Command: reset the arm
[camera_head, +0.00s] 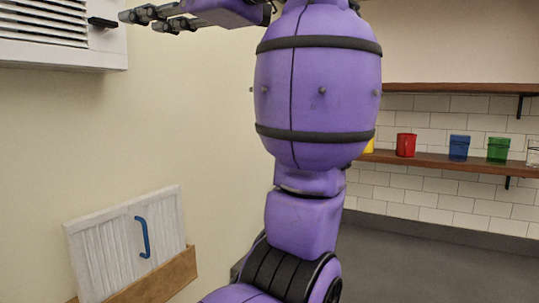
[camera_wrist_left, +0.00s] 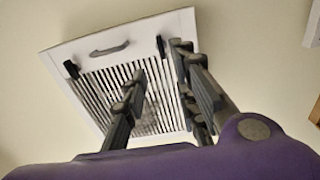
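My left arm (camera_head: 318,90) rises through the middle of the head view and bends left at the top. Its left gripper (camera_head: 141,20) is at the upper left, just right of a white slatted vent (camera_head: 45,22) on the wall. In the left wrist view the gripper's (camera_wrist_left: 158,65) two fingers are spread apart with nothing between them. The vent's white frame (camera_wrist_left: 185,22), grey handle and dark clips show beyond the fingers. A gap to the vent seems to remain, but its size is hard to judge. My right gripper is not in view.
A white ribbed panel (camera_head: 105,253) with a blue handle (camera_head: 143,237) leans in a wooden holder (camera_head: 155,283) at lower left. On the right, a wooden shelf (camera_head: 425,160) bears red (camera_head: 406,145), blue (camera_head: 459,147) and green (camera_head: 498,149) cups; my arm partly hides a yellow one.

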